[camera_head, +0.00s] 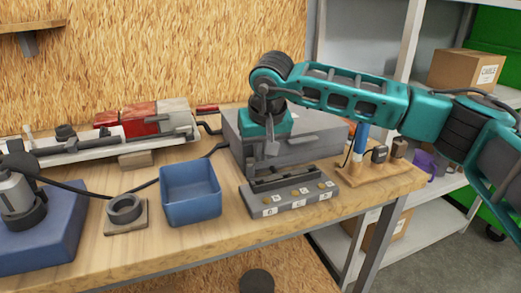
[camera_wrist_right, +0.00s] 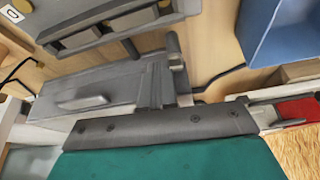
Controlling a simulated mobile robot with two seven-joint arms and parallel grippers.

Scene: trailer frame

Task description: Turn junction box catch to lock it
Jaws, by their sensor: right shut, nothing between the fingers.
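The grey junction box (camera_head: 246,124) stands on the workbench behind a dark slotted fixture. A raised light-grey piece on its face (camera_head: 303,139), perhaps the catch, also shows in the right wrist view (camera_wrist_right: 83,103). I cannot tell whether it is locked. My right gripper (camera_head: 271,149) points down in front of the box, over the fixture. Its fingers are shut and empty. In the right wrist view my shut fingers (camera_wrist_right: 172,60) are beside the box face, apart from the raised piece. My left gripper is not in view.
The labelled grey fixture (camera_head: 292,203) stands in front of the box. A blue bin (camera_head: 190,212) is to its left, beside a dark ring on a wooden block (camera_head: 126,211). A blue-handled tool (camera_head: 360,138) stands to the right. Bare bench lies around the ring and bin.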

